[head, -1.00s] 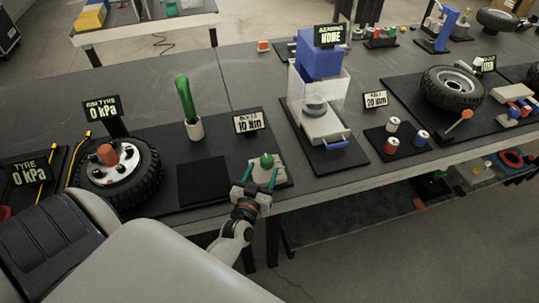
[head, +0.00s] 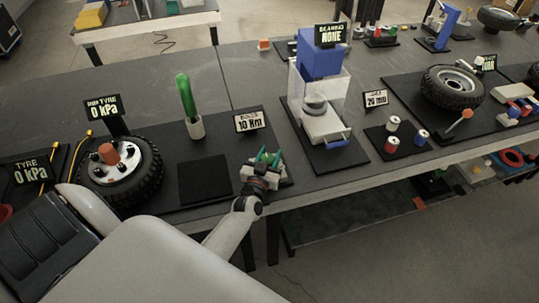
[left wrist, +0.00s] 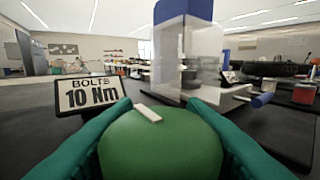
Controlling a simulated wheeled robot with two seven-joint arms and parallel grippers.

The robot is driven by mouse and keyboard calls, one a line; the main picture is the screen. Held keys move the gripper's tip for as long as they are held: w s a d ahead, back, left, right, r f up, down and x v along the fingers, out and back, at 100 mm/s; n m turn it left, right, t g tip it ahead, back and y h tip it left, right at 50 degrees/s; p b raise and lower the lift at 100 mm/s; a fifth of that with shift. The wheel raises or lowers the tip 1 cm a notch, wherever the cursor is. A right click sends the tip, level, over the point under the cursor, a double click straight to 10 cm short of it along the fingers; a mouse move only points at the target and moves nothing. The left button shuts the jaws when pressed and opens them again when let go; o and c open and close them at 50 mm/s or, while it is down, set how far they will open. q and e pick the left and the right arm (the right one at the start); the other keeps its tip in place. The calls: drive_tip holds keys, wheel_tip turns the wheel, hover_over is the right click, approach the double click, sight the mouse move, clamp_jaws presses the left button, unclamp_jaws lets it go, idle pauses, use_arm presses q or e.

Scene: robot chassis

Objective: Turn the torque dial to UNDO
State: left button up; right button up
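The torque dial is a green knob (left wrist: 160,145) with a white pointer mark, which points away and slightly left in the left wrist view. In the head view it sits on a small pale base (head: 285,182) at the table's front edge. My left gripper (head: 269,157) is at the dial, with a green finger on each side of it. The dial fills the gap, but I cannot tell whether the fingers press on it. A sign (head: 251,122) behind reads BOLTS 10 Nm; it also shows in the left wrist view (left wrist: 92,94). No UNDO marking is readable. My right gripper is not in view.
A green-handled tool (head: 187,105) stands upright in a pale holder behind a bare black pad (head: 204,182). A wheel (head: 148,180) lies at left. A clear and blue machine (head: 321,62) stands right of the dial.

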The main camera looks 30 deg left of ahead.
use_arm(q)
drive_tip(key=shift+c, duration=0.8)
drive_tip(key=shift+m+h, duration=0.3)
drive_tip(key=shift+h, duration=0.2)
drive_tip(key=m+h+b, duration=0.2)
drive_tip(key=h+b, duration=0.1)
drive_tip(key=shift+d+f+t, duration=0.15)
drive_tip(key=shift+f+t, duration=0.05)
drive_tip(key=shift+t, duration=0.1)
drive_tip(key=m+h+b, duration=0.2)
drive_tip(key=h, duration=0.1)
drive_tip(key=m+h+b, duration=0.1)
drive_tip(key=h+b, duration=0.1)
drive_tip(key=shift+d, duration=0.3)
drive_tip(key=shift+d+r+m+g+h+b, duration=0.15)
drive_tip(key=shift+m+g+h+b, duration=0.35)
drive_tip(key=shift+m+h+b, duration=0.3)
drive_tip(key=o, duration=1)
